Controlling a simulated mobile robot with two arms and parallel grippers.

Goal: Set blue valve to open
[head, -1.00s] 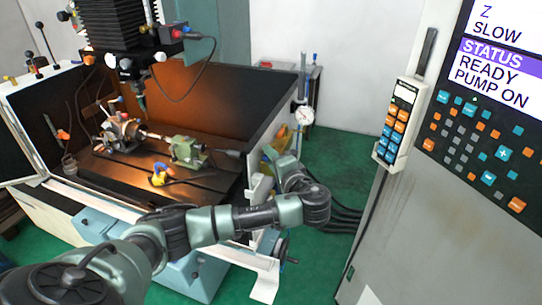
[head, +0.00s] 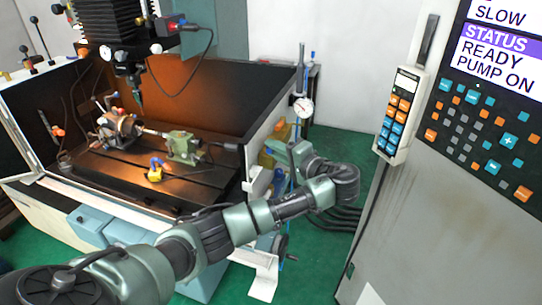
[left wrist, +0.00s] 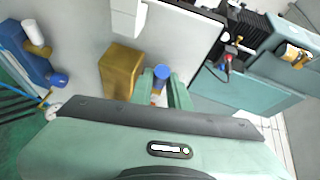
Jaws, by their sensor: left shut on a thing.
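In the left wrist view, a blue cylindrical handle (left wrist: 161,73) stands between the fingers of my left gripper (left wrist: 162,86), one finger on each side. I take it as the blue valve's handle. A white and orange patch shows just below it between the fingers. In the head view, my left gripper (head: 275,150) is at the right end of the machine enclosure, and its fingertips are too small to make out. The valve's body and setting cannot be made out. My right gripper is not in view.
A dial gauge (head: 303,106) is just above my left gripper. The enclosure's side wall (head: 265,140) is left of it, and a control cabinet (head: 400,220) stands to the right. A yellow-brown block (left wrist: 120,70) is beside the fingers. Green floor (head: 340,150) shows between machine and cabinet.

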